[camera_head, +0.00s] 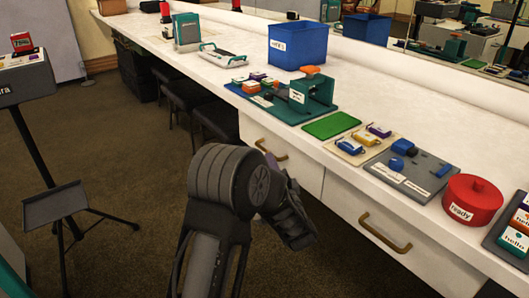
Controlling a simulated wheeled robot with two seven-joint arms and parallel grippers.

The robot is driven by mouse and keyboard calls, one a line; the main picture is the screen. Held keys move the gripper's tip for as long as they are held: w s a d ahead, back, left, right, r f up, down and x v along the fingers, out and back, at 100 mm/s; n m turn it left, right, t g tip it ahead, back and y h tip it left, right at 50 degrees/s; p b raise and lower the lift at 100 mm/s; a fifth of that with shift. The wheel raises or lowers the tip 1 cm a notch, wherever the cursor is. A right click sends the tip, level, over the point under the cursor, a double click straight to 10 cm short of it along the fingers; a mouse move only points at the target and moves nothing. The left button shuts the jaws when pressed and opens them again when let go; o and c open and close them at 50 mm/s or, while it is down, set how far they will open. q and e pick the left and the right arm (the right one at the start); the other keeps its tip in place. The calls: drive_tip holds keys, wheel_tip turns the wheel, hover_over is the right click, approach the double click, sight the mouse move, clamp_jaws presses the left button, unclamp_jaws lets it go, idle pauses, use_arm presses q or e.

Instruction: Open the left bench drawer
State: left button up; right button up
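The left bench drawer (299,163) is a white front under the white bench top, and it looks flush with the bench. Its bronze bar handle (268,150) is on the front, with its lower part close to my gripper. My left gripper (279,172) is just below and in front of this handle, beside the drawer face. My own dark wrist hides part of it, so I cannot tell how far apart the fingers are or whether they touch the handle. My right gripper is not in view.
The right drawer (349,203) has a similar handle (384,233) and looks shut. The bench top holds a blue bin (298,48), a green mat (331,125), a red round tin (472,199) and small blocks. Stools stand under the bench to the left. Carpet in front is mostly clear.

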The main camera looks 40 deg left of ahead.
use_arm(q)
drive_tip(key=x, duration=0.3)
drive_tip(key=b+x, duration=0.1)
drive_tip(key=x, duration=0.2)
drive_tip(key=shift+w+a+f, duration=0.15)
drive_tip(key=shift+w+a, duration=0.05)
drive_tip(key=shift+a, duration=0.05)
drive_tip(key=shift+w+a, duration=0.4)
drive_tip(key=shift+a, duration=0.05)
clamp_jaws()
idle(1.0)
